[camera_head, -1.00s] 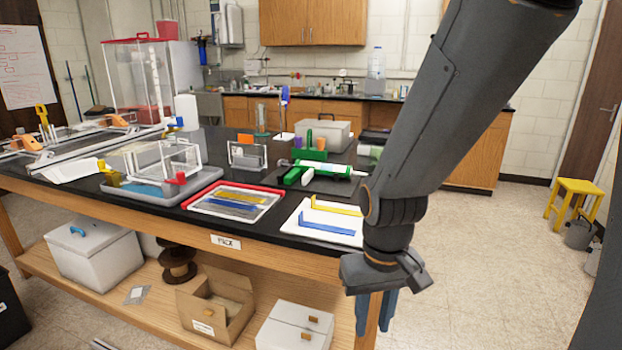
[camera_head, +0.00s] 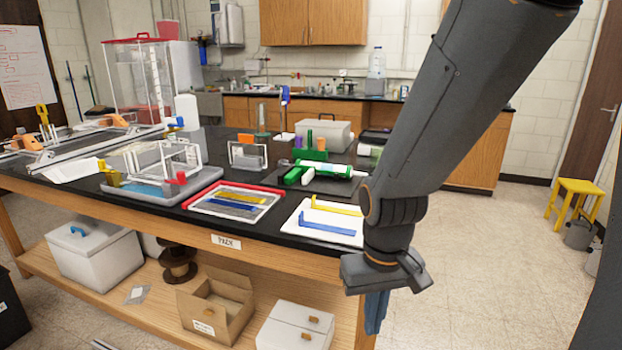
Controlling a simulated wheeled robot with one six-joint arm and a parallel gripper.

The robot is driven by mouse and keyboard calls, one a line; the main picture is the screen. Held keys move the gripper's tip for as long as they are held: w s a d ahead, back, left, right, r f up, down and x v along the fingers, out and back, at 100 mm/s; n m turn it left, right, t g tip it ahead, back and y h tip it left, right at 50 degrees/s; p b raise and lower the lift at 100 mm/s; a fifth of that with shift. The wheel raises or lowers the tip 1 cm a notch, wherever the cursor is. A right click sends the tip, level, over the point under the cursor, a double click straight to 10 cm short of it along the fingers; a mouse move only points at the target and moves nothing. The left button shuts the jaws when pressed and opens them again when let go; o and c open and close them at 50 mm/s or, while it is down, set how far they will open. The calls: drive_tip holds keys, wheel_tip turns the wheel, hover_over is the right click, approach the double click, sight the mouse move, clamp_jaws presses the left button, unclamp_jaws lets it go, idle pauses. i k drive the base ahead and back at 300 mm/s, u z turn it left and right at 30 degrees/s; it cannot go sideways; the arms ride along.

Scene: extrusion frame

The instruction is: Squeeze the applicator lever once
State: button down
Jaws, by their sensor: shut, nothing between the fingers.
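The applicator (camera_head: 330,170) is a white tube with green parts, lying on a dark mat on the black bench top. A green piece (camera_head: 293,176) at its left end looks like the handle or lever; which one, I cannot tell. My gripper (camera_head: 375,325) points down at the front right edge of the bench, nearer than the applicator and well apart from it. Its blue fingers are together and hold nothing. My arm hides the bench just right of the applicator.
A white sheet (camera_head: 318,235) with yellow and blue strips and a red-edged tray (camera_head: 212,205) lie along the front edge. A green holder (camera_head: 312,154) and a grey box (camera_head: 335,136) stand behind the applicator. Open floor (camera_head: 490,270) lies to the right.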

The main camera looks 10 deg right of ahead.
sight(306, 178)
drive_tip(key=k, duration=1.3)
drive_tip(key=z, duration=0.75)
drive_tip(key=i, duration=1.2)
drive_tip(key=u, duration=0.55)
drive_tip(key=i, duration=0.5)
drive_tip(key=u, duration=0.4)
